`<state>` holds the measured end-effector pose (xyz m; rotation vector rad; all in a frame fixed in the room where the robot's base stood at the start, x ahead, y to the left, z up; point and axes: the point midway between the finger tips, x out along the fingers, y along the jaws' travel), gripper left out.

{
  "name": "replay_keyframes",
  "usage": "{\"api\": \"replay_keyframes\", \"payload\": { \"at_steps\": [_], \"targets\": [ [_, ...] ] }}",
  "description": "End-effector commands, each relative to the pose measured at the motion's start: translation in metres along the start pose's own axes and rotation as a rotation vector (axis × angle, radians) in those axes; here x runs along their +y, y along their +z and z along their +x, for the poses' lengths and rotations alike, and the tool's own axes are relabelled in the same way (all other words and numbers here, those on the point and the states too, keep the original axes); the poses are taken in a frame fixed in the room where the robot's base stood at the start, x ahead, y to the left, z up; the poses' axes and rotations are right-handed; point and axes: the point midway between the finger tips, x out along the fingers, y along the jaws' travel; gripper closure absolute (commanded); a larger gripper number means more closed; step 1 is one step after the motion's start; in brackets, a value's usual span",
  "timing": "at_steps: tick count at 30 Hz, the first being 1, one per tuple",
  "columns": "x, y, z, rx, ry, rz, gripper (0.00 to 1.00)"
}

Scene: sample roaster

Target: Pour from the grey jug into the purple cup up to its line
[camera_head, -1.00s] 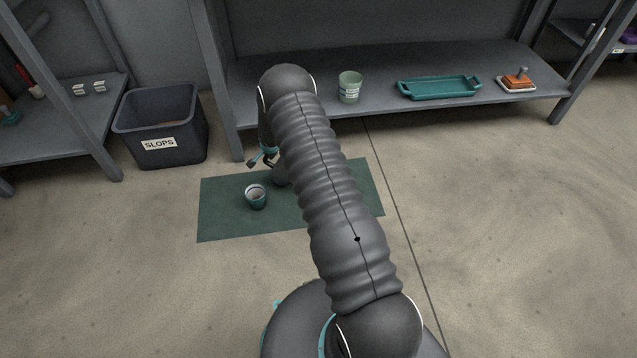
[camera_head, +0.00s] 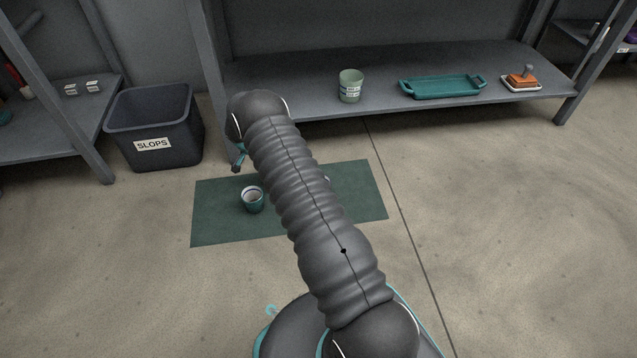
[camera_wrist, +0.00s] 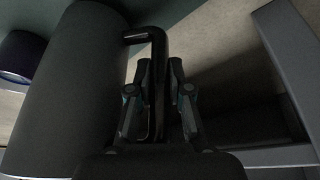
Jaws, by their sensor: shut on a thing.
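In the wrist view my gripper (camera_wrist: 160,75) is shut on the black handle of the grey jug (camera_wrist: 75,90). The jug's large dark body fills the left half; I cannot tell its tilt. In the head view my arm hides the jug, and only a bit of my gripper (camera_head: 239,158) shows above the mat. A dark cup (camera_wrist: 15,65) is cut off at the wrist view's left edge. A purple thing (camera_head: 629,39) is cut off on the far right shelf.
The green mat (camera_head: 215,228) lies on the floor. A bin marked SLOPS (camera_head: 180,150) stands left of it. The low shelf (camera_head: 390,106) behind holds a pale green cup (camera_head: 350,82), a teal tray (camera_head: 443,90) and an orange-topped item (camera_head: 522,79). The floor at right is clear.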

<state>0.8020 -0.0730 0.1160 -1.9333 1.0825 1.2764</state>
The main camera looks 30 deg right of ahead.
Motion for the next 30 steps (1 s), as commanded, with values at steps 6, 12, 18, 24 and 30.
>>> {"api": "replay_keyframes", "payload": {
  "at_steps": [6,12,18,24,30],
  "targets": [
    [-0.001,0.001,0.005,0.011,0.039,-0.016,1.00],
    [-0.001,-0.005,-0.008,0.013,0.047,-0.018,1.00],
    [-0.001,-0.011,-0.025,0.012,0.046,-0.017,1.00],
    [-0.002,-0.019,-0.042,0.013,0.045,-0.018,1.00],
    [-0.002,-0.026,-0.058,0.012,0.046,-0.017,1.00]
  ]
}}
